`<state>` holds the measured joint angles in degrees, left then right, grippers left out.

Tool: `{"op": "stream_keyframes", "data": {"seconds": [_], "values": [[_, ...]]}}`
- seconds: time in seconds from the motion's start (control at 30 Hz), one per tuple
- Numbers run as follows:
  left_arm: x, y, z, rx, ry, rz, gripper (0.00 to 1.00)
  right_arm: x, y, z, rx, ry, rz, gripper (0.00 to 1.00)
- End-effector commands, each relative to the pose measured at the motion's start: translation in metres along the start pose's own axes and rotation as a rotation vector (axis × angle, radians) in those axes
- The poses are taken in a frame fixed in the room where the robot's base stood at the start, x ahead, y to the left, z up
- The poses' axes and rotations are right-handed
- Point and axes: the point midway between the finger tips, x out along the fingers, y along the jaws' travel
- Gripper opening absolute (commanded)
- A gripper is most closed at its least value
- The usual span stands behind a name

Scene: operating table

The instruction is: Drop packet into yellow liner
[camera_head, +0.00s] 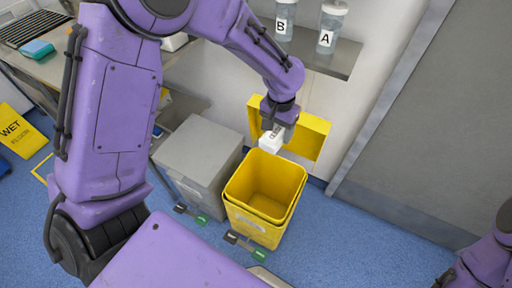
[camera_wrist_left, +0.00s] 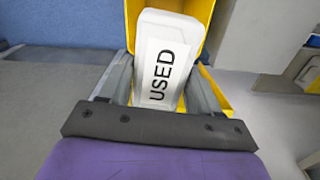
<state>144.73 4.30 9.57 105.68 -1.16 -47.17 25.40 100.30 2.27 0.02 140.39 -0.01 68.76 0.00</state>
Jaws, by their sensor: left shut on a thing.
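My left gripper (camera_head: 276,125) is shut on a small white packet (camera_head: 271,141) and holds it above the back of the open yellow bin. In the left wrist view the packet (camera_wrist_left: 164,62) sits between the two fingers and carries a label reading "USED". The yellow liner (camera_head: 265,187) shows as the bin's open inside, and it looks empty. The bin's yellow lid (camera_head: 308,136) stands raised behind the gripper. My right gripper is not in view; only part of the right arm shows at the lower right.
A closed grey bin (camera_head: 200,148) stands left of the yellow bin. Bottles marked B (camera_head: 284,22) and A (camera_head: 328,38) stand on a shelf above. A yellow wet-floor sign (camera_head: 18,132) is at the far left. Blue floor is free at the front right.

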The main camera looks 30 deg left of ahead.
Motion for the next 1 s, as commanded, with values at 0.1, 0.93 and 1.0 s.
{"op": "stream_keyframes", "data": {"seconds": [0.1, 0.93, 1.0], "values": [[0.088, -0.013, -0.004, 0.032, -0.007, 0.003, 0.31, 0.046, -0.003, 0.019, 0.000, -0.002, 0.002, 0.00], [0.291, -0.045, -0.004, 0.159, 0.000, -0.004, 0.31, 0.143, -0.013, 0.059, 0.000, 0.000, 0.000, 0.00], [0.301, -0.045, -0.004, 0.159, -0.001, -0.004, 0.31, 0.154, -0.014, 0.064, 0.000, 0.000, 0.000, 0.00]]}}
